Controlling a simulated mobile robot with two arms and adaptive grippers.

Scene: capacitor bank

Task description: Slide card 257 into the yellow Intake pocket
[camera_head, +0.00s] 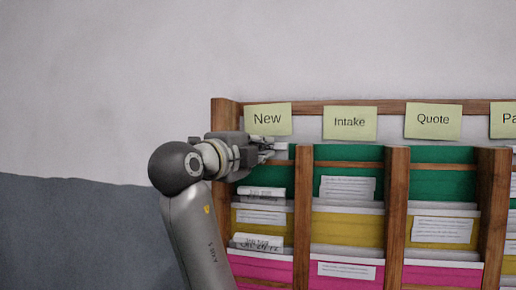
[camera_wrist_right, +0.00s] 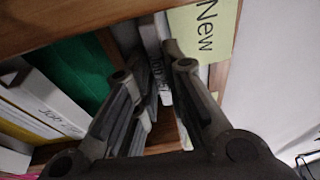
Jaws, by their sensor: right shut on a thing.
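My right gripper (camera_head: 279,148) is at the top of the New column, in front of the rack. It is shut on a white card (camera_wrist_right: 155,58), whose edge shows between the fingers in the right wrist view; its number is not readable. In the head view a small pale end of the card (camera_head: 282,147) shows at the fingertips. The yellow Intake pocket (camera_head: 345,230) is in the middle row under the Intake note (camera_head: 349,123), to the right of and below my gripper. A white card (camera_head: 347,188) with printed lines shows just above its rim. My left gripper is not in view.
Wooden dividers (camera_head: 396,220) separate the columns. Green, yellow and pink pockets are stacked in each. White cards stand in the New column (camera_head: 258,243) and Quote column (camera_head: 443,229). A top rail carries the New note (camera_head: 268,118) and Quote note (camera_head: 433,121).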

